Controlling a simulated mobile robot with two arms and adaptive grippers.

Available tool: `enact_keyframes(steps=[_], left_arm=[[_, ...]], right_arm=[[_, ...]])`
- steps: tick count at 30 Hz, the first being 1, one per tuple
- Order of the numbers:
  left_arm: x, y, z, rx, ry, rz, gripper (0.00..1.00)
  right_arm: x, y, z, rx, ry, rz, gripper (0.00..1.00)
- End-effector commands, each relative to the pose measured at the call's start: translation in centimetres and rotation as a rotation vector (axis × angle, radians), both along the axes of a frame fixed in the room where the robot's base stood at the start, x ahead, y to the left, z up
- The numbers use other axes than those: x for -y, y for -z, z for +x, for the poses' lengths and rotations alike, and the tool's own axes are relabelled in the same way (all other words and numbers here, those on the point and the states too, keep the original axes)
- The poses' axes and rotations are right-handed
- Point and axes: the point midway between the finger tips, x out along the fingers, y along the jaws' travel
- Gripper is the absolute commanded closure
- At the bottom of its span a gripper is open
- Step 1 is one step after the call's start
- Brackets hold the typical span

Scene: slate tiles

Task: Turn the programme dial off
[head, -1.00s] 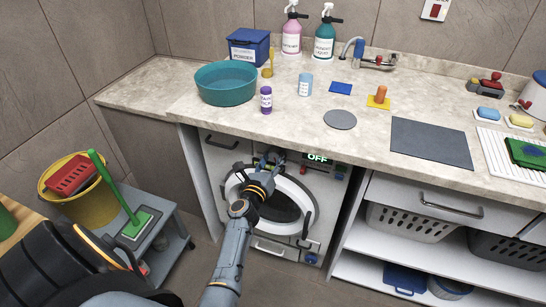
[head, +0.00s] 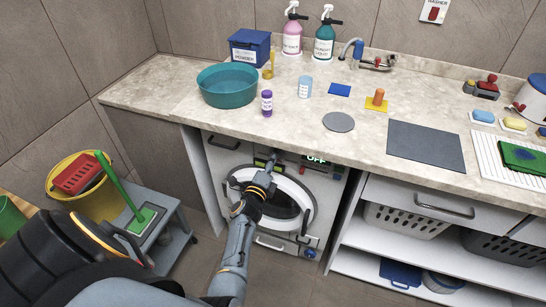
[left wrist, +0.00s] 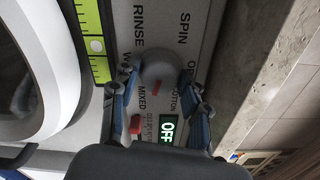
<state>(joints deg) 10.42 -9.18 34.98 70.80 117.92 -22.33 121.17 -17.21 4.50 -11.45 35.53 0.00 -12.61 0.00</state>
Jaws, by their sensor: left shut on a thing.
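The programme dial (left wrist: 163,68) is a round grey knob with a red mark, on the washer's panel in the left wrist view. Words such as RINSE, SPIN, COTTON and MIXED ring it; some labels are partly covered. My left gripper (left wrist: 157,97) is shut on the dial, one blue finger on each side. In the head view my left gripper (head: 268,166) is at the top of the washer (head: 318,215) front, and the dial is hidden behind it. A green display reads OFF in the wrist view (left wrist: 168,129) and the head view (head: 316,160). My right gripper is out of view.
The counter (head: 285,132) overhangs just above the panel. The washer's round door (head: 307,203) is below my gripper. Shelves with baskets (head: 405,220) are at right. Floor is free before the washer.

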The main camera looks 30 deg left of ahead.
Motion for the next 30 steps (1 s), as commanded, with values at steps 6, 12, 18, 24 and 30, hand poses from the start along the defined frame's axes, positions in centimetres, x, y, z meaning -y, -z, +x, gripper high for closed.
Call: enact_keyframes(steps=[6,12,18,24,30], left_arm=[[0.0,-0.2,0.0,0.048,0.001,-0.202,0.86],[0.1,-0.1,0.0,0.092,0.002,-0.387,0.86],[0.1,-0.1,0.0,0.136,0.002,-0.571,0.86],[0.1,-0.1,0.1,0.180,0.001,-0.756,0.86],[0.1,-0.1,0.0,0.225,0.001,-0.939,0.86]], right_arm=[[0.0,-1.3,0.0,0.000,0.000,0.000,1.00],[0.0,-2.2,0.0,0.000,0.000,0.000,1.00],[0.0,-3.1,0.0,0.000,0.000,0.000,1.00],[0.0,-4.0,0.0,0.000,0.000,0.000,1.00],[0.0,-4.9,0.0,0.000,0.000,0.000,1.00]])
